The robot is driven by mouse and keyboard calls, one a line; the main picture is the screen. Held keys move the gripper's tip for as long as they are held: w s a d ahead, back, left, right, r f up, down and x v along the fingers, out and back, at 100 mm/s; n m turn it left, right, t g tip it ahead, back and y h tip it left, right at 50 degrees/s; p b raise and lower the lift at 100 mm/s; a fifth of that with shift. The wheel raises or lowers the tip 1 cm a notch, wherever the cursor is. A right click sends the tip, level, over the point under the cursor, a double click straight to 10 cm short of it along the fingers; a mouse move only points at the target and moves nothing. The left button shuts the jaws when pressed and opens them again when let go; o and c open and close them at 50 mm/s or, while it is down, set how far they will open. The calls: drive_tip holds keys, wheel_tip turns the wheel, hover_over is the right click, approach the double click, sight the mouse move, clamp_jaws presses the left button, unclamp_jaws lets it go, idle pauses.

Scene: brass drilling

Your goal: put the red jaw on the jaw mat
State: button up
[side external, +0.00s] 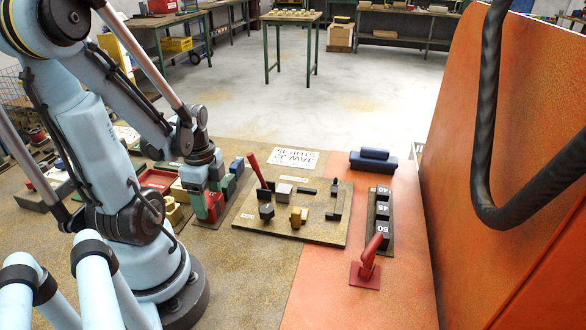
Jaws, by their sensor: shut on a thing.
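The red jaw (212,204) is a small red block beside green blocks, left of the middle in the side external view. My gripper (207,187) points down and is shut on it, right at the dark strip (206,224) that carries coloured blocks. I cannot tell whether the jaw touches the strip. The fingertips are small and partly hidden by the blocks. I cannot tell for sure which surface is the jaw mat.
A large orange panel (500,130) bounds the right.

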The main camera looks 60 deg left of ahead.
idle(0.4)
drive_tip(key=o, duration=1.5)
drive_tip(key=shift+f, duration=0.1)
drive_tip(key=shift+r, duration=3.55)
